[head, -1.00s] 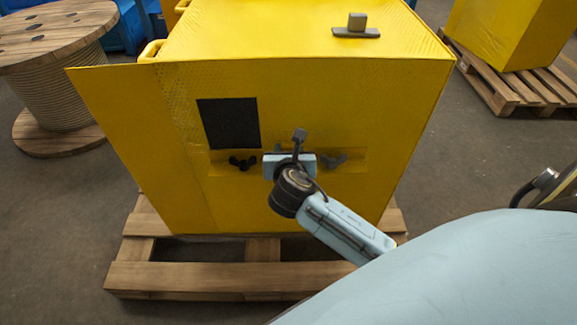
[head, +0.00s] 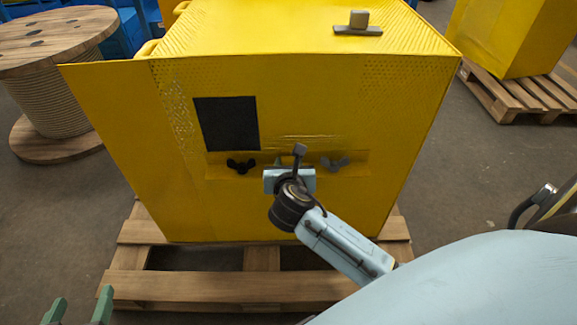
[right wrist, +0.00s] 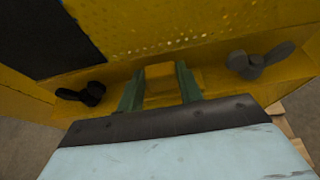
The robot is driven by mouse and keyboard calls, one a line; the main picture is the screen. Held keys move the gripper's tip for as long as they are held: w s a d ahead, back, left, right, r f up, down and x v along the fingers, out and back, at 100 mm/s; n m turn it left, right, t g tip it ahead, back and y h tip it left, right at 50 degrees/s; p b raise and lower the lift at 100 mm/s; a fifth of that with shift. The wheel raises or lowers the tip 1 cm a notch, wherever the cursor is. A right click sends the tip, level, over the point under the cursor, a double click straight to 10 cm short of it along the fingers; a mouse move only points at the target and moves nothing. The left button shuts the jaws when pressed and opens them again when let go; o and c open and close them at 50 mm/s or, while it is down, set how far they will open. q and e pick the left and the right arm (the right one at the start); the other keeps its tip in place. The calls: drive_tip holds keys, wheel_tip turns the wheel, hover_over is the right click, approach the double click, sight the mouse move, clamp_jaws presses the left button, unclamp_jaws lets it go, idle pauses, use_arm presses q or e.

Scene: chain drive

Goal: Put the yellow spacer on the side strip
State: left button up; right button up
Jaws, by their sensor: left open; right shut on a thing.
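My right gripper (right wrist: 159,80) is shut on the yellow spacer (right wrist: 160,78), a small block between its green fingers. It is in front of a raised yellow strip (right wrist: 215,82) on the box's face, between two wing nuts. I cannot tell whether the spacer touches the strip. In the head view the strip (head: 357,160) runs below a black panel, and my right gripper (head: 281,160) is mostly hidden by its own wrist, with the spacer not clearly visible. My left gripper (head: 82,299) is open and empty at the bottom left, well away from the box.
A black wing nut (head: 241,166) and a grey wing nut (head: 335,163) flank the right gripper. The yellow box (head: 300,90) stands on a wooden pallet (head: 220,287), with a grey handled piece (head: 358,24) on top. A cable reel (head: 60,90) stands left.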

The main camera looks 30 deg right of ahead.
idle(0.3)
drive_tip(key=o, duration=1.1)
drive_tip(key=shift+f, duration=0.1)
drive_tip(key=shift+c, duration=0.2)
